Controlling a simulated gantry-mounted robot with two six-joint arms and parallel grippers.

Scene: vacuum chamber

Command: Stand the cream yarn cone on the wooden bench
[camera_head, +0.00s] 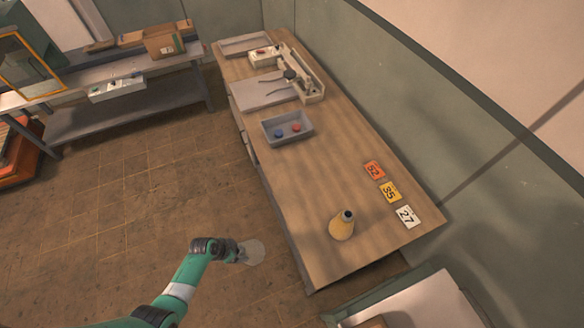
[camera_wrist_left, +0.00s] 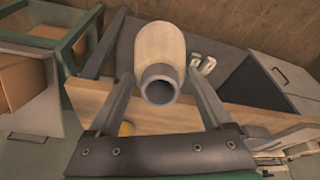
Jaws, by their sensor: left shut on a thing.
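The cream yarn cone (camera_head: 254,254) is held in my left gripper (camera_head: 239,252), to the left of the bench's near left edge in the head view. It appears against the floor there. In the left wrist view the cone (camera_wrist_left: 159,45) sits between the two fingers (camera_wrist_left: 160,84), its dark open end facing the camera. The wooden bench (camera_head: 335,160) runs along the wall. A yellow yarn cone (camera_head: 341,228) stands upright near the bench's near end. My right gripper is not in view.
Number cards in orange (camera_head: 374,170), yellow (camera_head: 389,192) and white (camera_head: 407,216) lie along the bench's right side. A grey tray (camera_head: 268,131) with a red and a blue piece is farther back, with equipment beyond. Bare bench top lies between tray and yellow cone.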

